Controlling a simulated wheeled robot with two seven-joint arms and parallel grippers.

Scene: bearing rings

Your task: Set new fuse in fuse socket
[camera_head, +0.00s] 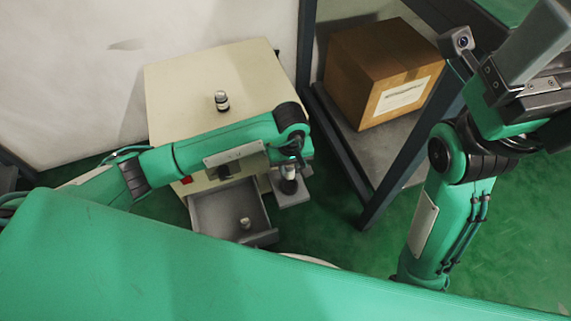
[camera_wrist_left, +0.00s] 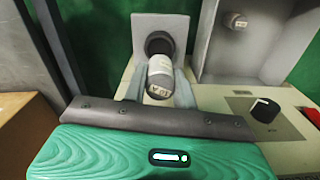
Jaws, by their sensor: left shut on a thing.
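My left gripper (camera_head: 289,182) is shut on a pale, labelled fuse (camera_wrist_left: 161,76), with a finger on either side of it. The fuse is at the black round fuse socket (camera_wrist_left: 160,43) on a grey bracket (camera_wrist_left: 145,26). Its far end overlaps the socket mouth; I cannot tell how deep it sits. In the head view the held fuse (camera_head: 289,172) is partly hidden by the gripper. A second fuse (camera_head: 245,223) is in the open drawer. A third, dark-and-white fuse (camera_head: 222,100) stands on the cabinet top. My right arm is at the right; its fingertips are not visible.
The cream cabinet (camera_head: 180,85) has an open grey drawer (camera_head: 215,210) beside the bracket. A black knob (camera_wrist_left: 264,110) and a red switch (camera_wrist_left: 311,117) are on its front. A dark-framed shelf (camera_head: 372,185) with a cardboard box (camera_head: 365,75) stands close at the right.

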